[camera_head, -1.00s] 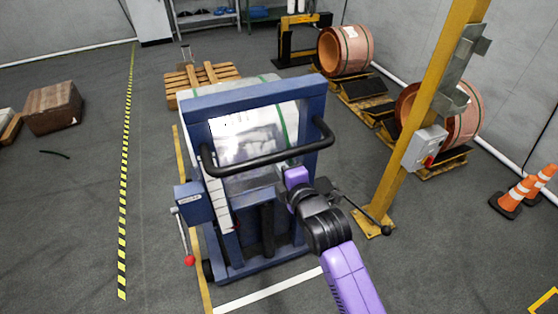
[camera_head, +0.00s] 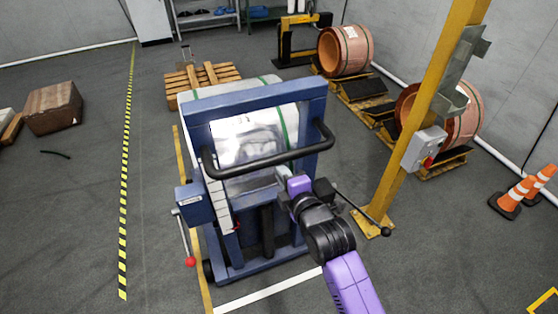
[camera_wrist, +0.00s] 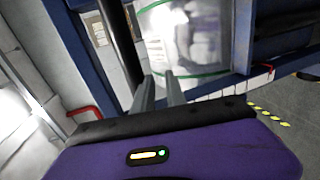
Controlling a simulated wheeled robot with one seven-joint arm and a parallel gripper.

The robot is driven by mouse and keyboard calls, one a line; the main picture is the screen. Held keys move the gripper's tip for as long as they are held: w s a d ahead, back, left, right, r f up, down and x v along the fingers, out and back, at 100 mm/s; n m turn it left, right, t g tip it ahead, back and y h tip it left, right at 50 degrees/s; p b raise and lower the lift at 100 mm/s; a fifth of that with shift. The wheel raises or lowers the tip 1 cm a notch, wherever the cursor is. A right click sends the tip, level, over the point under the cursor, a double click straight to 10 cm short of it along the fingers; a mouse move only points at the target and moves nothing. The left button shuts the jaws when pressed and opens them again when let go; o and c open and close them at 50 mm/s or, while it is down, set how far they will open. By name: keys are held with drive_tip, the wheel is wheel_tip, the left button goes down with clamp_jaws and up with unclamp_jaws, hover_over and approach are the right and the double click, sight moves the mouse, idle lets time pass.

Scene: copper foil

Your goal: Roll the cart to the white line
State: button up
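The cart (camera_head: 316,105) is a blue upright frame with a black handle bar (camera_head: 270,158) across its near side, carrying a shiny roll banded in green. The white line (camera_head: 268,290) lies on the floor at the cart's near end, beside its base; part of it is hidden by the cart and my arm. My gripper (camera_head: 297,180) is just below the right part of the handle bar. In the wrist view my gripper's two grey fingers (camera_wrist: 161,90) stand apart with a gap and nothing visible between them. A black bar (camera_wrist: 122,48) passes by the left finger; contact cannot be told.
A yellow post (camera_head: 425,110) with a control box stands right of the cart. Copper rolls (camera_head: 345,50) on pallets are behind it. A wooden pallet (camera_head: 203,78) is beyond the cart. A yellow-black floor stripe (camera_head: 123,190) runs left, with open floor around it.

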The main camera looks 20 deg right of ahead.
drive_tip(key=p+v, duration=0.2)
drive_tip(key=v, duration=0.5)
drive_tip(key=shift+s+r, duration=0.15)
drive_tip(key=shift+r, duration=0.3)
drive_tip(key=shift+s, duration=0.1)
idle(0.6)
drive_tip(key=b+v, duration=0.1)
drive_tip(key=v, duration=0.6)
drive_tip(key=shift+s+b, duration=0.3)
drive_tip(key=shift+s, duration=0.05)
drive_tip(key=shift+c, duration=0.2)
